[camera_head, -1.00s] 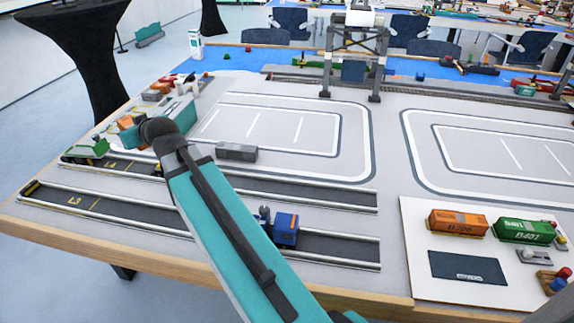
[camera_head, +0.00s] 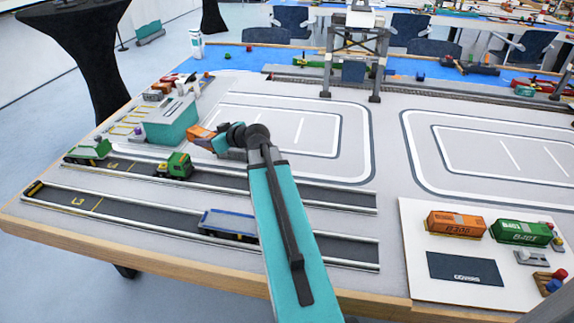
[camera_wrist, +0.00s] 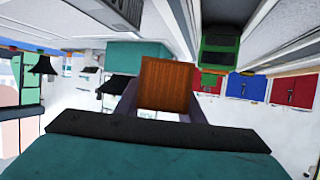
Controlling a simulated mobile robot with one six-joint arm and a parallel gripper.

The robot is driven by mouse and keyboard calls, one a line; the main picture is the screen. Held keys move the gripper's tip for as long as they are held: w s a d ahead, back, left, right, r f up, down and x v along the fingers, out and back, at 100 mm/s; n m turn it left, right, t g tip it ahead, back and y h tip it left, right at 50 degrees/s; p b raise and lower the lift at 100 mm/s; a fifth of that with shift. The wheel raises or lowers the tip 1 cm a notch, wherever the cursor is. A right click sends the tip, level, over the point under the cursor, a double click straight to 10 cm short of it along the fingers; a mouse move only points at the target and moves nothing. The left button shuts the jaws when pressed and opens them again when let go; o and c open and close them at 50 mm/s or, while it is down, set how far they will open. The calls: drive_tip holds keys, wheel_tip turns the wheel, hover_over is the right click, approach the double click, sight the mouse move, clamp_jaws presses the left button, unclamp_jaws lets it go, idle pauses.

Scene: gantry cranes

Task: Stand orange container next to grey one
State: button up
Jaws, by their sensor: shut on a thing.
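My gripper (camera_head: 212,140) is shut on the orange container (camera_head: 199,134), which projects to the left of it in the head view. In the wrist view the orange container (camera_wrist: 166,84) shows its end face between the two dark fingers of my gripper (camera_wrist: 162,108). The grey container (camera_head: 233,155) is mostly hidden behind my wrist, close by on the right. The gap between the two containers and the height of the orange one above the table cannot be told.
A teal building block (camera_head: 170,124) stands left of the orange container. A green truck (camera_head: 175,165) and a blue-grey wagon (camera_head: 228,224) stand on the front lanes. The marked yard (camera_head: 300,130) behind is clear. A gantry crane (camera_head: 352,55) stands farther back.

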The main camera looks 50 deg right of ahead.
drive_tip(key=s+d+n+y, duration=0.1)
drive_tip(key=s+d, duration=0.1)
drive_tip(key=d, duration=0.1)
drive_tip(key=s+d+f+y, duration=0.1)
drive_tip(key=s+d, duration=0.2)
drive_tip(key=d, duration=0.1)
drive_tip(key=s+d+n+p, duration=0.1)
drive_tip(key=s+d, duration=0.2)
drive_tip(key=d, duration=0.1)
drive_tip(key=shift+s+d+f+n+g+y, duration=0.15)
drive_tip(key=shift+s+n+g+y, duration=0.15)
drive_tip(key=shift+g+y, duration=0.1)
drive_tip(key=s+d+r+n+g+y+p, duration=0.1)
drive_tip(key=s+d+r+n+y, duration=0.1)
drive_tip(key=s+d, duration=0.6)
drive_tip(key=s, duration=0.3)
drive_tip(key=shift+d, duration=0.2)
drive_tip(key=shift+w+f+p, duration=0.1)
drive_tip(key=shift+f+p, duration=0.4)
drive_tip(key=shift+f, duration=2.6)
drive_tip(key=shift+f+p, duration=0.3)
drive_tip(key=shift+f, duration=1.55)
drive_tip(key=shift+f, duration=0.1)
drive_tip(key=o, duration=1.3)
drive_tip(key=shift+c, duration=0.2)
